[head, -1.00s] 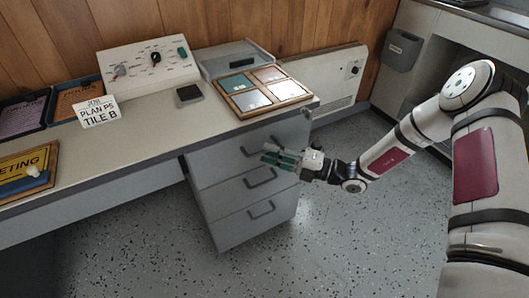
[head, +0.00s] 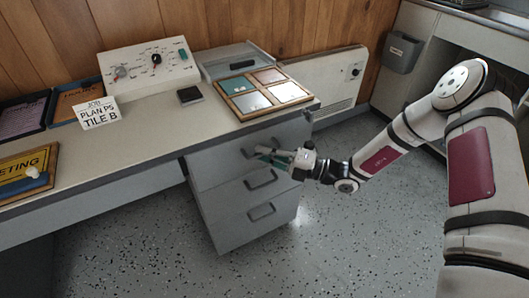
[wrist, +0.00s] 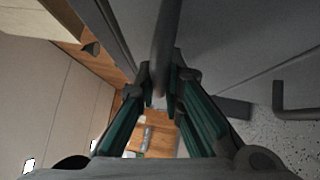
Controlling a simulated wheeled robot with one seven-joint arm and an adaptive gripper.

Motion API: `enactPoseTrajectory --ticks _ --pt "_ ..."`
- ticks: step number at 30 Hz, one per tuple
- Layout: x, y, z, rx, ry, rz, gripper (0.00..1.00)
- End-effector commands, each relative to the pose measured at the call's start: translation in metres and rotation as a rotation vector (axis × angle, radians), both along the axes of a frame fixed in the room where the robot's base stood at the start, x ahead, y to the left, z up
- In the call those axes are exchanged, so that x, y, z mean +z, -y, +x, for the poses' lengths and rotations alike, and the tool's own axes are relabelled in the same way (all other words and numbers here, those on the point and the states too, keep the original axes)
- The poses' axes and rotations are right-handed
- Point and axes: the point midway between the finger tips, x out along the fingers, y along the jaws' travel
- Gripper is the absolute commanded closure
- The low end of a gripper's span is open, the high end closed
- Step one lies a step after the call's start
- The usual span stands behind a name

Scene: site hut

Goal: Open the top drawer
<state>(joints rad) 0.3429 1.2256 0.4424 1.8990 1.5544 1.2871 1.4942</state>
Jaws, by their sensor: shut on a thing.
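The grey drawer unit under the desk has three stacked fronts with dark bar handles. The top drawer (head: 218,160) looks closed, its front in line with those below. Its handle (head: 247,152) is partly hidden by my gripper (head: 263,154), which reaches in from the right. In the wrist view my gripper (wrist: 161,88) has its green fingers closed in on the top drawer handle (wrist: 166,42), a dark bar running between the fingertips. The exact contact is hard to see there.
The middle drawer handle (head: 261,179) and bottom drawer handle (head: 261,212) sit below my gripper. The desk top (head: 150,128) overhangs above, with a framed tile board (head: 240,114) near its corner. The speckled floor (head: 340,240) in front is clear.

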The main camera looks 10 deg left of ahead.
Motion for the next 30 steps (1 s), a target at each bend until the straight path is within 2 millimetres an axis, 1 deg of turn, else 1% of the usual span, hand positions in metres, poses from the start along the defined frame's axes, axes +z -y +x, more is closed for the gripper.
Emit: enactPoseTrajectory --ticks 5,8,11,24,30 --pt "0.002 0.010 -0.014 -0.001 -0.005 0.001 1.00" --pt "0.003 0.022 -0.030 -0.003 -0.008 0.001 1.00" --pt "0.004 0.037 -0.053 -0.004 -0.011 0.001 1.00" --pt "0.003 0.121 -0.178 -0.006 -0.009 0.003 1.00" --pt "0.001 0.150 -0.221 -0.005 -0.006 0.002 1.00"
